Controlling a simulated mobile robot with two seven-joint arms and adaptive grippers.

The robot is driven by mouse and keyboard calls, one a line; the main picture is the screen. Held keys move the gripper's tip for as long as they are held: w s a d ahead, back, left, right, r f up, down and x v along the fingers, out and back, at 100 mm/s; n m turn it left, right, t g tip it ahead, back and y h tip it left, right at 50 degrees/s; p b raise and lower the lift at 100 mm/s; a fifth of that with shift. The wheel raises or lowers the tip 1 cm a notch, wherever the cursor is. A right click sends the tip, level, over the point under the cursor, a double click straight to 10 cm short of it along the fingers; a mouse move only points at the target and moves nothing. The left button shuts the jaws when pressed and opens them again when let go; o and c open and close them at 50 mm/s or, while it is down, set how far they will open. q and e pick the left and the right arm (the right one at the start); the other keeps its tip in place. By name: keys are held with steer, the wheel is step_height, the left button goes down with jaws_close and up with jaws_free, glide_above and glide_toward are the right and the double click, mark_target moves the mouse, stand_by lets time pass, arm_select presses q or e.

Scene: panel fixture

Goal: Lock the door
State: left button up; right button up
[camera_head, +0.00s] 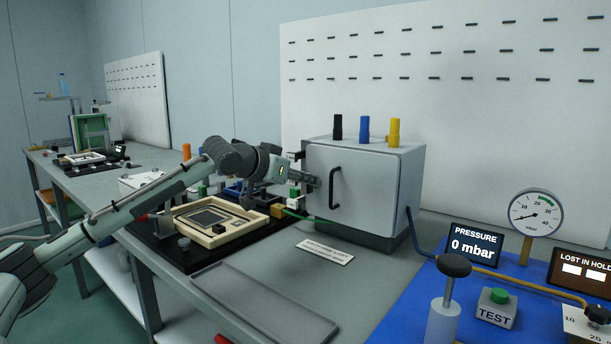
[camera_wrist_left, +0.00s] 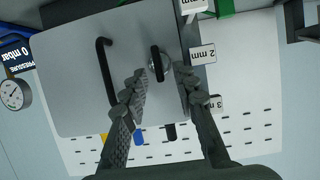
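The grey box (camera_head: 375,185) stands on the bench with its door (camera_head: 345,200) flush against the front. A black bar handle (camera_head: 334,188) is on the door, also seen in the left wrist view (camera_wrist_left: 106,72). Beside it, near the door edge, a small black lock knob (camera_wrist_left: 156,63) on a round metal base stands lengthwise roughly parallel to the handle. My left gripper (camera_head: 312,180) is at the door's left edge. In the left wrist view my left gripper (camera_wrist_left: 160,80) is open, its fingers on either side of the knob; contact cannot be told. My right gripper is out of view.
Black, blue (camera_head: 365,130) and yellow pegs stand on top of the box. A wooden framed tray (camera_head: 215,238) sits left of the box. A blue panel with a gauge (camera_head: 536,213) and TEST button (camera_head: 496,305) is at right. A flat grey tray (camera_head: 262,305) lies in front.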

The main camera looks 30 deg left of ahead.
arm_select(q)
steer(key=shift+w+f, duration=0.15)
steer(key=shift+w, duration=0.25)
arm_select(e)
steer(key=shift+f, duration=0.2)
arm_select(q)
steer(key=shift+c, duration=0.5)
jaws_close()
steer(key=shift+d, duration=0.1)
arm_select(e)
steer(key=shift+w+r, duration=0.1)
